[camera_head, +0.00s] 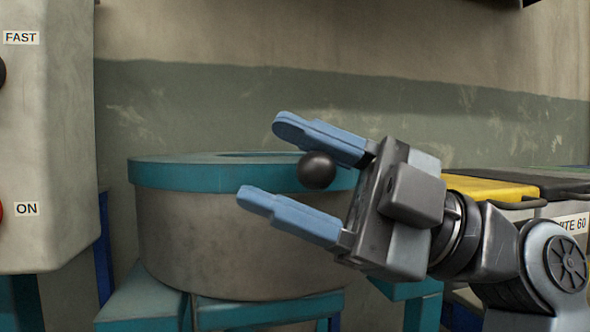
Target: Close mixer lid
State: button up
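The mixer (240,240) is a round grey drum with a teal rim (215,175), standing on teal supports at the centre left. A darker patch shows on its top, seen almost edge-on. I cannot make out a separate lid or whether it is open. A dark ball knob (316,170) shows in front of the rim's right part; what it is fixed to is hidden. My gripper (272,162) comes from the right with its two blue fingers wide apart. The knob appears between the fingers, nearer the palm than the tips, with no clear contact.
A pale control cabinet (50,120) with FAST and ON labels stands at the left, near the drum. At the right, behind my arm, are bins with a yellow lid (490,189) and dark handles. The wall (400,105) is behind.

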jog(key=shift+w, duration=0.1)
jog(key=shift+d, duration=0.3)
jog(key=p+v, duration=0.1)
jog(key=v, duration=0.6)
jog(key=shift+d+f, duration=0.1)
jog(key=shift+f, duration=0.05)
